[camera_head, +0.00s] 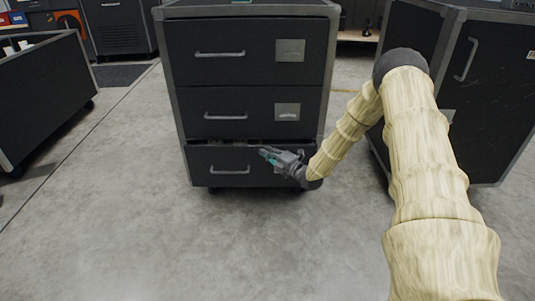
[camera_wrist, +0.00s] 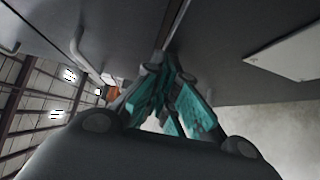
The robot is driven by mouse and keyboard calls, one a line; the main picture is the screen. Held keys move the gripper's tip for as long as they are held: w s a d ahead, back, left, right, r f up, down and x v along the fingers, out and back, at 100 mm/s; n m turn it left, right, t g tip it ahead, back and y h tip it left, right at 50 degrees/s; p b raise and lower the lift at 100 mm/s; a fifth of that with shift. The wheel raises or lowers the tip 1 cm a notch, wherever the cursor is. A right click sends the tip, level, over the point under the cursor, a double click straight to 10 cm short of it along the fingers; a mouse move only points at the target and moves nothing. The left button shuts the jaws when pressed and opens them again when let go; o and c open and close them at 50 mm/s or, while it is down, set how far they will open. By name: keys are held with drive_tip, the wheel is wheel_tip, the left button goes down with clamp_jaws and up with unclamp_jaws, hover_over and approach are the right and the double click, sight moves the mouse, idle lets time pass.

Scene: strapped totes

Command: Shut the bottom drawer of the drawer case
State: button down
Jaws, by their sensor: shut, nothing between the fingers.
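The drawer case (camera_head: 177,95) is black with grey edges and stands ahead of me in the head view. Its bottom drawer (camera_head: 205,178) stands slightly out, with a dark gap along its top edge. The bottom drawer has a bar handle (camera_head: 229,172). My gripper (camera_head: 266,153) is shut and empty, in front of the bottom drawer's upper right part, to the right of the handle. In the wrist view my teal fingertips (camera_wrist: 172,95) are together close to a dark front panel. Whether they touch it I cannot tell.
The middle drawer (camera_head: 250,112) and top drawer (camera_head: 250,55) look shut. A dark cabinet (camera_head: 480,95) with a handle stands at the right, and a black open-topped bin (camera_head: 45,95) at the left. The concrete floor (camera_head: 190,250) in front is clear.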

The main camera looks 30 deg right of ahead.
drive_tip(key=shift+w+d, duration=0.6)
drive_tip(key=shift+w, duration=0.35)
